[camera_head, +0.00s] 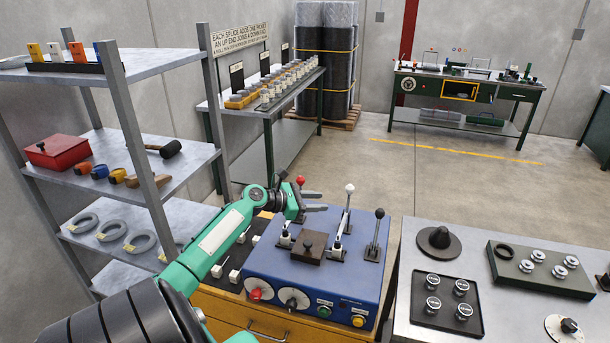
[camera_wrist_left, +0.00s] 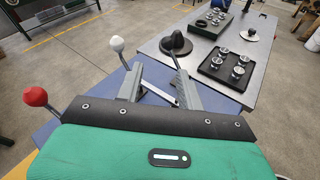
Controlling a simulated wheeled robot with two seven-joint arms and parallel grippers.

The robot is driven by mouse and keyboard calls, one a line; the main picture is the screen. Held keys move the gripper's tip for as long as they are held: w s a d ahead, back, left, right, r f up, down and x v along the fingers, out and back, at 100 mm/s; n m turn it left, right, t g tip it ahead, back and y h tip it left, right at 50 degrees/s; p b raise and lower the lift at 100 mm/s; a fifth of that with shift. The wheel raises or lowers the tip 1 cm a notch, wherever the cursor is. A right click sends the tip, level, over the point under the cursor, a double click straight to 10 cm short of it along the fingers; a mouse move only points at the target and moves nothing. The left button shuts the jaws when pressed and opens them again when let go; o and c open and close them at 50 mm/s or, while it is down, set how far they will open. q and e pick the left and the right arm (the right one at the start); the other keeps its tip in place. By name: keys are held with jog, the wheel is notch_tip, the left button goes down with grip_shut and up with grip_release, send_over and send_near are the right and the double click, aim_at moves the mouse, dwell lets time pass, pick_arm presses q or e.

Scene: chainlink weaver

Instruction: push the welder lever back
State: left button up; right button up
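The welder is a blue box (camera_head: 340,288) on a yellow cabinet, with several knobs and buttons on its front. Three levers stand on top: one with a red knob (camera_head: 300,181), one with a white knob (camera_head: 349,188), one with a black knob (camera_head: 380,213). My left gripper (camera_head: 323,201) is above the box, its fingers apart and pointing right toward the white-knobbed lever. In the left wrist view the fingers (camera_wrist_left: 158,82) are spread, and the white knob (camera_wrist_left: 117,44) shows beside the left one. I cannot tell whether they touch. The red knob (camera_wrist_left: 36,97) is further left. My right gripper is out of view.
A dark block (camera_head: 310,246) sits on the box top. A grey table (camera_head: 395,318) stands to the right with a black cone (camera_head: 438,238) and trays of round parts. A metal shelf (camera_head: 150,60) stands on the left. Open floor lies behind.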

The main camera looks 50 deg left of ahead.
pick_arm(q)
jog(key=shift+b+v, duration=0.45)
jog(key=shift+v, duration=1.4)
